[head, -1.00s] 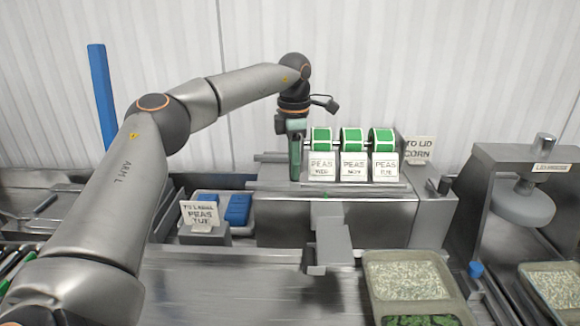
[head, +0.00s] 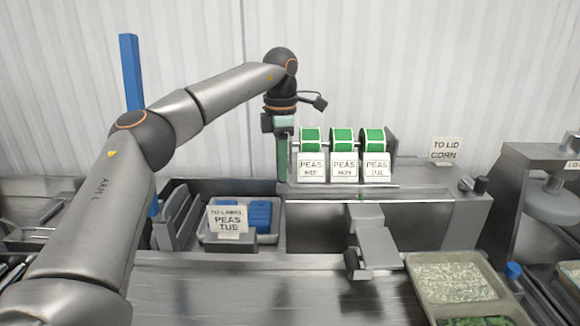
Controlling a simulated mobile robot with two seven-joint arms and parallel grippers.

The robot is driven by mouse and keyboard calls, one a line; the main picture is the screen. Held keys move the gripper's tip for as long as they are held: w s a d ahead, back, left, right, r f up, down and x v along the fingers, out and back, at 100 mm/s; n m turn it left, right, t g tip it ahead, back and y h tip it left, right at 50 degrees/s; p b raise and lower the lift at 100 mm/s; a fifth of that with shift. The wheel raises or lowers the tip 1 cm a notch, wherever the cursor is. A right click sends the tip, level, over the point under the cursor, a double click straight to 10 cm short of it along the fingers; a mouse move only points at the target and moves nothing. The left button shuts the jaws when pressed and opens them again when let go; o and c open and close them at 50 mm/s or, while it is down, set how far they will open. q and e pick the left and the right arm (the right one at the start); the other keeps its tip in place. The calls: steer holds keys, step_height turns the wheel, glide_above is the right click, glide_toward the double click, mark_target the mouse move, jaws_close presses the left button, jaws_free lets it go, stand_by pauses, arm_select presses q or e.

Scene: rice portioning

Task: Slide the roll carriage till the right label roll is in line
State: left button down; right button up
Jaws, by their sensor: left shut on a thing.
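The roll carriage (head: 345,186) sits on top of the labelling machine and bears three green-and-white label rolls in a row. Their cards read PEAS WED at left, PEAS MON in the middle and PEAS TUE at right. The right label roll (head: 373,138) stands slightly right of a small green mark (head: 361,197) on the machine's front edge; the middle roll (head: 342,139) stands left of it. My left gripper (head: 283,165) points down, shut at the carriage's left end; its fingertips and the held part are hard to make out. My right gripper is out of view.
A TO LABEL PEAS TUE sign (head: 228,221) stands before a bin (head: 210,236) with blue things. A TO LID CORN sign (head: 446,150) stands at right. A tray of grain (head: 411,284) lies front right. The steel counter (head: 250,290) in front is clear.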

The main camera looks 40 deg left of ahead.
arm_select(q)
steer(key=shift+s+a, duration=1.3)
steer(key=shift+a, duration=0.3)
steer(key=c, duration=0.7)
jaws_free()
steer(key=shift+s+a, duration=0.1)
steer(key=shift+r, duration=0.1)
step_height(320, 180, up, 12)
steer(key=p, duration=0.4)
steer(key=shift+r, duration=0.2)
steer(key=shift+f, duration=0.1)
